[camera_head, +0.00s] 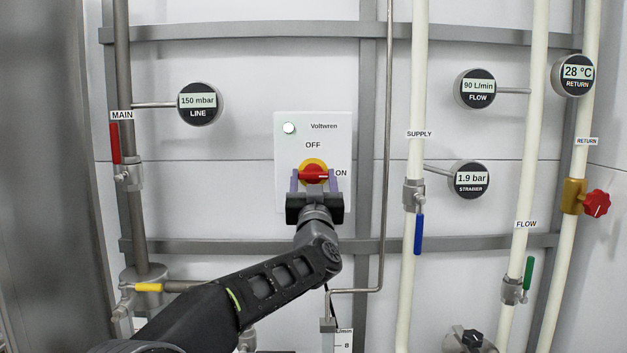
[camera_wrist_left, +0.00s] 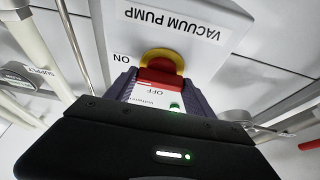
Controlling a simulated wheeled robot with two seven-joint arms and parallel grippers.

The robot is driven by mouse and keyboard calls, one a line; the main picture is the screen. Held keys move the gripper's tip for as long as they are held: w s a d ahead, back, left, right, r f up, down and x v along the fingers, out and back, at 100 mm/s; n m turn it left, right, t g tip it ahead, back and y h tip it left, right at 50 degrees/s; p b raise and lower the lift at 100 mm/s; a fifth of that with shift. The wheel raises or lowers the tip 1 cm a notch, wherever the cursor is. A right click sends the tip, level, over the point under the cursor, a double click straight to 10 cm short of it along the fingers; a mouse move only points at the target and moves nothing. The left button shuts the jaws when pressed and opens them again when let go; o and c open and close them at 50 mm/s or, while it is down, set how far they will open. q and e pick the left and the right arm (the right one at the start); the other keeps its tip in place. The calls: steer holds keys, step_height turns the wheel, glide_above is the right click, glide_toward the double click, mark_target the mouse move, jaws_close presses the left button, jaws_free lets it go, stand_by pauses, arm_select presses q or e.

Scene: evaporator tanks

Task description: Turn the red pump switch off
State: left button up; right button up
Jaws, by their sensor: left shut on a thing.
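The red pump switch (camera_head: 314,173) is a rotary knob on a yellow ring, on a white panel (camera_head: 341,119) marked OFF above it and ON to its right. Its white mark points right, toward ON. A pale green-white lamp (camera_head: 289,128) shows at the panel's upper left. My left gripper (camera_head: 315,180) is in front of the panel, its fingers on either side of the knob, shut on it. In the left wrist view the red knob (camera_wrist_left: 160,78) sits between the purple-grey fingers (camera_wrist_left: 158,92), under a VACUUM PUMP label (camera_wrist_left: 170,22). My right gripper is not in view.
Pipes with a red lever (camera_head: 115,142), blue lever (camera_head: 418,234), green lever (camera_head: 528,273) and yellow lever (camera_head: 148,288) stand around the panel. Round gauges (camera_head: 200,104) stick out from the wall. A thin pipe (camera_head: 387,150) runs just right of the panel.

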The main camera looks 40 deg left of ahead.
arm_select(q)
steer(key=shift+c, duration=1)
